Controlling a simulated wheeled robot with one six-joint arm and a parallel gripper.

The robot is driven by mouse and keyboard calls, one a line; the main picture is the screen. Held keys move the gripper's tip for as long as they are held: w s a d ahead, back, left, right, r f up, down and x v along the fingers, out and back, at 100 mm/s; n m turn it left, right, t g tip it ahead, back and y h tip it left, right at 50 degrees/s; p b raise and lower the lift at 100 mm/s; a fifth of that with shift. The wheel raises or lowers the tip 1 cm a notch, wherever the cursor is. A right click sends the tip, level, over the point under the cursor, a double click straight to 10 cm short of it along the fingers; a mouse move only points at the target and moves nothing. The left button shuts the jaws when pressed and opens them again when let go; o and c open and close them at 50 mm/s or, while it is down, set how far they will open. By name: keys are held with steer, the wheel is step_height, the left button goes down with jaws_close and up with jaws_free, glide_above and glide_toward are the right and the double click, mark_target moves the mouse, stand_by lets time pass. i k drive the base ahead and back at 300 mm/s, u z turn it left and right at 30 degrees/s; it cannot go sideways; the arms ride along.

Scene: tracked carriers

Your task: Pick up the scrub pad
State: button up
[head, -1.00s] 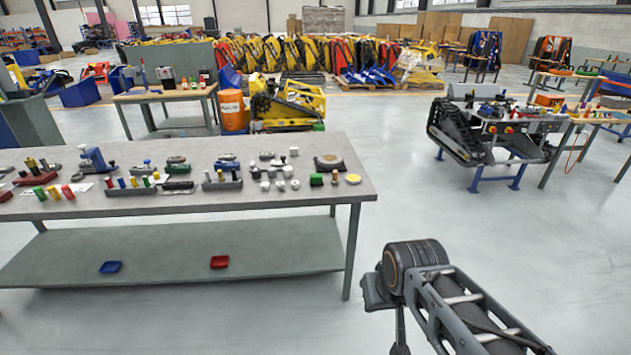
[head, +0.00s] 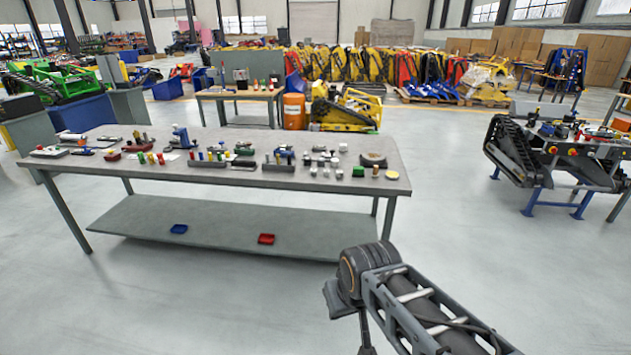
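I cannot single out the scrub pad for certain. Small items stand on the grey workbench (head: 215,183), among them a small green block (head: 358,171) and a pale yellow disc (head: 392,175) near its right end. They are too small to tell which, if any, is the pad. My arm reaches in from the lower right, in front of the bench and apart from it. My gripper is out of the picture below.
A tracked carrier on a blue stand (head: 550,160) is at the right. An orange barrel (head: 294,112) stands behind the bench. The floor between bench and carrier is clear.

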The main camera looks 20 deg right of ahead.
mark_target(358, 171)
steer(key=u, duration=0.65)
steer(key=i, duration=1.95)
steer(key=z, duration=1.45)
steer(key=i, duration=0.95)
steer(key=z, duration=0.8)
